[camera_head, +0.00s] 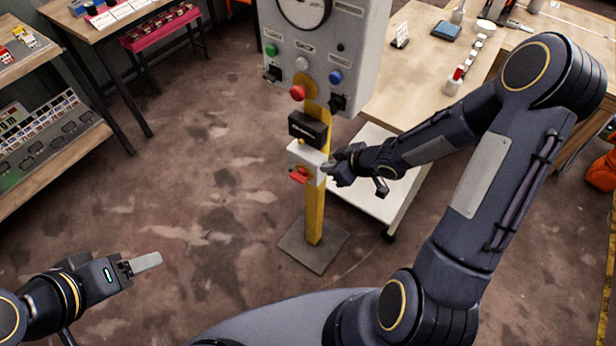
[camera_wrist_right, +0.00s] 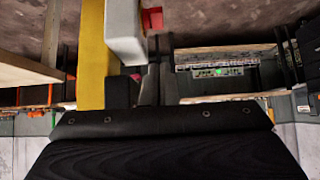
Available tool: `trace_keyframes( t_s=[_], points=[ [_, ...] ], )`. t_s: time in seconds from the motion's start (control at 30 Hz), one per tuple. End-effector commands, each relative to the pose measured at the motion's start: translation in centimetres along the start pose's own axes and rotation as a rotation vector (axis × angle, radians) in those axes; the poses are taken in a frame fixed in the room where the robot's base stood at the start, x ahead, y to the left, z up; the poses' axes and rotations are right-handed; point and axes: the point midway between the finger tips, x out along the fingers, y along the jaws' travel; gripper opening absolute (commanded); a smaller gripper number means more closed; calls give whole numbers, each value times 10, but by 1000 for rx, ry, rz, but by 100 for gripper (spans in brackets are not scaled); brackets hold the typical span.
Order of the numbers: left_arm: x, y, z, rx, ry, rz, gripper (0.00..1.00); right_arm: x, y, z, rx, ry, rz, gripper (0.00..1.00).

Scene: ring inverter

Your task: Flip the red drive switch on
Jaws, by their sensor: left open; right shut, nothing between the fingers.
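The red switch (camera_head: 299,175) sticks out at the lower front of a small white box (camera_head: 306,158) on a yellow post (camera_head: 315,215). The red part also shows in the right wrist view (camera_wrist_right: 152,18), beside the white box (camera_wrist_right: 126,35). My right gripper (camera_head: 329,167) is shut and empty, its fingertips at the right side of the white box. In the right wrist view its closed fingers (camera_wrist_right: 156,78) point toward the red part; I cannot tell whether they touch the box. My left gripper (camera_head: 148,262) is open and empty above the floor at lower left, away from the post.
A black box (camera_head: 308,127) sits on the post just above the white one. Above it is a grey control panel (camera_head: 325,50) with several coloured buttons. A white cart (camera_head: 385,190) and a wooden table (camera_head: 410,75) stand right of the post. The floor at left is clear.

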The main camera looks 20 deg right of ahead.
Motion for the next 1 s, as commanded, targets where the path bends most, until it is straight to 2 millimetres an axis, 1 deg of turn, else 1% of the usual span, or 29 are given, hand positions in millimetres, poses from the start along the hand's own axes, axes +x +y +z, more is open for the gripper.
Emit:
trace_keyframes(
  t_s=[0.17,0.27,0.5,0.6,0.7,0.83,1.0],
  points=[
    [13,-6,6,0,0,0,64,30,-2,3,-3,-1,-4,0],
    [18,-8,9,0,0,0,64,51,-2,2,-4,-1,-5,0],
    [20,-9,10,0,0,0,64,99,-2,1,-4,-2,-4,0],
    [19,-9,10,0,0,0,64,109,-1,13,1,-5,-2,0],
    [18,-8,9,0,0,0,64,117,-1,21,0,-3,-2,0],
    [18,-8,9,0,0,0,64,123,0,27,-1,-2,0,0],
    [18,-8,9,0,0,0,64,124,0,28,-2,-1,1,0]
  ],
)
